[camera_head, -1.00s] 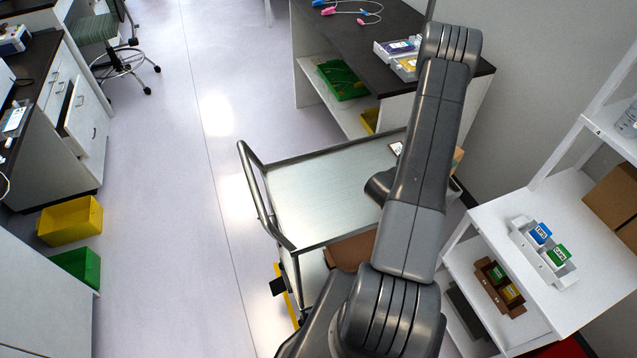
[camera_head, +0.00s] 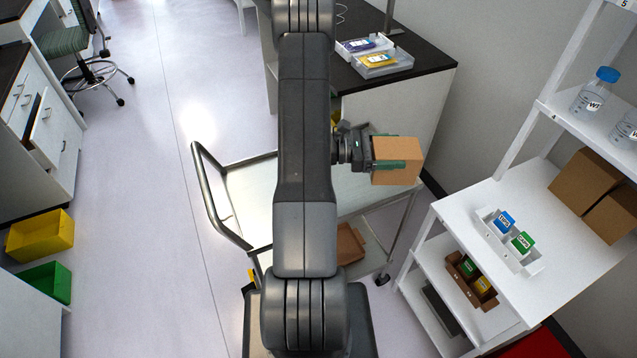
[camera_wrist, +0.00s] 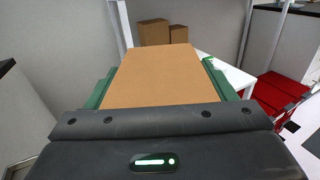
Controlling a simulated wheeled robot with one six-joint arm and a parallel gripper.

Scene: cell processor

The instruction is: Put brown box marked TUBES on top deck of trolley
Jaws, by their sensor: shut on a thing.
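A brown box (camera_head: 397,160) is held in my gripper (camera_head: 392,166), between its green fingers. It also fills the middle of the wrist view (camera_wrist: 158,76), with a green finger on each side. No marking shows on the faces in view. The trolley (camera_head: 249,190) has a bare metal top deck and a curved handle at its left end. The box is up beside the right part of the trolley, near the deck's right edge in the picture. My arm hides the middle of the deck.
A brown thing (camera_head: 350,243) lies on the trolley's lower deck. A white shelf unit (camera_head: 560,215) on the right holds bottles, brown boxes (camera_head: 587,180) and small trays. A dark-topped bench (camera_head: 425,62) with trays stands behind the trolley.

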